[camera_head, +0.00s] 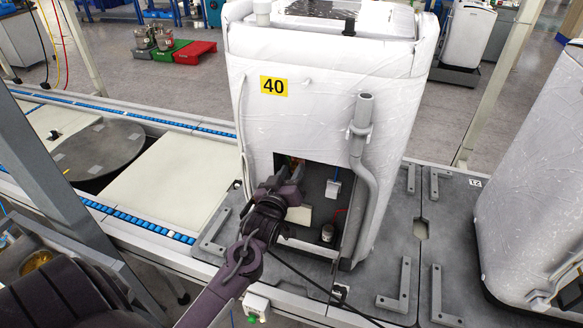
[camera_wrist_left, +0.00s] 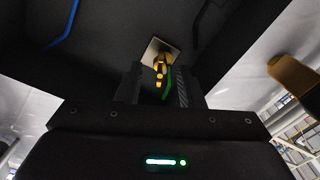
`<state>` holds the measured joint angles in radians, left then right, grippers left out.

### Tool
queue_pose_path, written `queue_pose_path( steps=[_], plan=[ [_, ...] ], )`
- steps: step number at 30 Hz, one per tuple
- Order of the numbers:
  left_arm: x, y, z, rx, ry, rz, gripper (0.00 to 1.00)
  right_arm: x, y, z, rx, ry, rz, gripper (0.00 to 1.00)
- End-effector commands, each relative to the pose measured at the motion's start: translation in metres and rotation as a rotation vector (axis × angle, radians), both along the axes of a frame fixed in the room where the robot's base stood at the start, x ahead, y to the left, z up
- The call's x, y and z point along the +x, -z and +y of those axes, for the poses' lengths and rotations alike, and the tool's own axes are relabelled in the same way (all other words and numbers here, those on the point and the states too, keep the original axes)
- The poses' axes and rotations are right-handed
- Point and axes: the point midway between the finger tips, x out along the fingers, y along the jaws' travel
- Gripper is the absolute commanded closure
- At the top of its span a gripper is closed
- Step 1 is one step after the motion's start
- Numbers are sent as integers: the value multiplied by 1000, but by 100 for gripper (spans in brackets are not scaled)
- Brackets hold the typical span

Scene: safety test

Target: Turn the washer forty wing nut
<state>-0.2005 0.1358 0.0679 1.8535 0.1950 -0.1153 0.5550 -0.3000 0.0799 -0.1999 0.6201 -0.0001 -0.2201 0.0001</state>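The white washer (camera_head: 325,110) with the yellow "40" label (camera_head: 273,86) stands upright in the middle of the head view. Its lower front has a dark opening (camera_head: 318,185). My left gripper (camera_head: 292,178) reaches into this opening from the lower left. In the left wrist view, a brass wing nut (camera_wrist_left: 160,70) sits on a small pale square plate (camera_wrist_left: 157,48). The two dark fingers of my left gripper (camera_wrist_left: 156,88) stand apart on either side of the line to the nut. Whether they touch it cannot be told. My right gripper is not in view.
A grey hose (camera_head: 366,170) hangs at the opening's right side. A second wrapped washer (camera_head: 535,190) stands at the right. A grey turntable (camera_head: 98,148) lies left on the conveyor line. A green wire (camera_wrist_left: 166,84) runs near the fingers.

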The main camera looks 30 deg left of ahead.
Motion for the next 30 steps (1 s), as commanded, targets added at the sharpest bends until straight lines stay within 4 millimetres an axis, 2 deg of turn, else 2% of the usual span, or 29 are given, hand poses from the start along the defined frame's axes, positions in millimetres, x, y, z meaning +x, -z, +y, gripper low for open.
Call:
queue_pose_path(
  steps=[3,11,19,30],
  plan=[
    [7,-1,1,0,0,0,65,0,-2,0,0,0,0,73],
    [8,0,2,0,0,1,65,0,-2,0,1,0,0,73],
    [8,0,2,0,0,1,100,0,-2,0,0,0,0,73],
    [8,-1,2,45,0,12,100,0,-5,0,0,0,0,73]
  ],
)
